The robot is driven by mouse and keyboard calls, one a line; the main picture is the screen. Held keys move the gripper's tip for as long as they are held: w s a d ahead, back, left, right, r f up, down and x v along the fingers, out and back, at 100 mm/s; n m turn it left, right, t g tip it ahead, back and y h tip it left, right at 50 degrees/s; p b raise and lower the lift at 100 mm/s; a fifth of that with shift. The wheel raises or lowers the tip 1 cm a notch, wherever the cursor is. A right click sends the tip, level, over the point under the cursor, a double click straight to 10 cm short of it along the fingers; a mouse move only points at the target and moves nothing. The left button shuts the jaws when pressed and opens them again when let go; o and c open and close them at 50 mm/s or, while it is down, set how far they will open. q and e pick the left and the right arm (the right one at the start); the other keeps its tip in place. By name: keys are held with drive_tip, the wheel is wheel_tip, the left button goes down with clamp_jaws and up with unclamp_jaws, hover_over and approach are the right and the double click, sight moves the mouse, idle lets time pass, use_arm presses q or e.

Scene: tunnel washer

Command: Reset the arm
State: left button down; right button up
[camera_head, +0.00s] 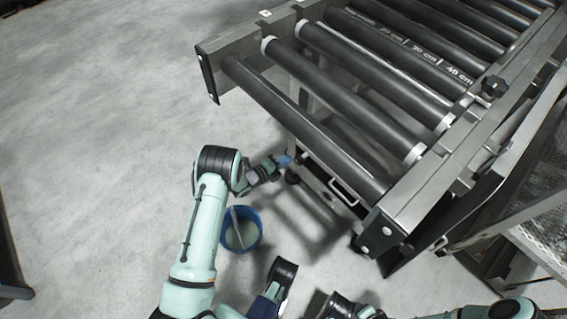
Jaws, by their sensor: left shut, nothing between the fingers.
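My left arm, pale green with black joints, comes up from the bottom left and bends at its elbow towards the roller conveyor. My left gripper (284,161) is small in view, beside the near left end of the conveyor and below its rollers. Its fingers are shut and hold nothing. My right arm shows only in part along the bottom right edge, and I cannot make out its gripper.
The roller conveyor (410,205) with its metal side rails fills the upper right. A blue bucket (256,247) with a pale stick in it stands on the floor just below my left wrist. A mesh-panelled frame (540,222) stands at the right.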

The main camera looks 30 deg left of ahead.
use_arm(q)
drive_tip(key=s+d+r+n+g+p, duration=0.4)
drive_tip(key=s+n+p, duration=0.3)
drive_tip(key=s, duration=0.5)
drive_tip(key=s+d+r+n+g+p, duration=0.5)
drive_tip(key=s+n, duration=0.5)
drive_tip(key=s, duration=0.3)
drive_tip(key=s+d+r+n+g+y+p, duration=0.1)
drive_tip(key=s+d+r+n+g+p, duration=0.4)
drive_tip(key=s+p, duration=0.5)
drive_tip(key=s+d+n, duration=0.2)
drive_tip(key=s+n, duration=0.1)
drive_tip(key=shift+s+d+r+n+g+p, duration=0.15)
drive_tip(key=shift+r+n+g+p, duration=0.15)
drive_tip(key=shift+g+p, duration=0.1)
use_arm(e)
drive_tip(key=s+a+r+g, duration=0.1)
drive_tip(key=s+a+r, duration=0.1)
drive_tip(key=r, duration=0.6)
drive_tip(key=s+a+r+g+y, duration=0.1)
drive_tip(key=s+a+r, duration=0.1)
drive_tip(key=r, duration=0.6)
drive_tip(key=s+a+r+n, duration=0.1)
drive_tip(key=s+a+r, duration=0.1)
drive_tip(key=r, duration=0.6)
drive_tip(key=shift+s+r+g+y, duration=0.3)
drive_tip(key=shift+r+g, duration=0.05)
drive_tip(key=shift+g, duration=0.05)
